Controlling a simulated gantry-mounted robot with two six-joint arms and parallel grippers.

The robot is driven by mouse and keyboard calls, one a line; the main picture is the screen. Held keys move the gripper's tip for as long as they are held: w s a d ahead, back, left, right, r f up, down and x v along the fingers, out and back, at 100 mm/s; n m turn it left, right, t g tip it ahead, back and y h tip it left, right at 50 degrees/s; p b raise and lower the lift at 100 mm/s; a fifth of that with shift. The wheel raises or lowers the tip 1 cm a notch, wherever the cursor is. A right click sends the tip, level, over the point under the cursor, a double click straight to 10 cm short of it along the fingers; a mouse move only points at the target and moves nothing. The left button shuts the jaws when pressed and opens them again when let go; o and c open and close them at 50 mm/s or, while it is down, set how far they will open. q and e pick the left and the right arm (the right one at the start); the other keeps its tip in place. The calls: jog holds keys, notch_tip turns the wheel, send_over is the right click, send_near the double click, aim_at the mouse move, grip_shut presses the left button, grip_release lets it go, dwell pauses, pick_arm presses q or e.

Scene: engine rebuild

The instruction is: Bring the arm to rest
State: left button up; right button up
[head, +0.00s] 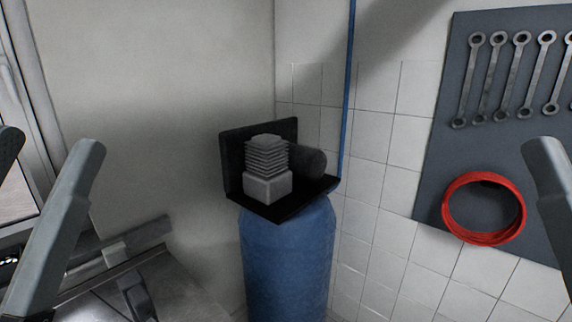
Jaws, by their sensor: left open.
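A blue cylinder (286,262) stands in the corner, under a black tray-like unit (281,212) with a finned grey block (267,172). A dark wall panel (480,150) holds several wrenches (493,75) and a red ring (451,214). A window frame (38,90) is at left.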

pick_arm(q)
notch_tip(320, 180, up, 20)
jog(key=a+n+y+p, duration=0.2)
jog(key=n+p, duration=0.2)
jog(key=p, duration=1.6)
jog(key=shift+s+r+t+p, duration=0.2)
jog(key=shift+r+t+p, duration=0.05)
jog(key=shift+t+p, duration=0.05)
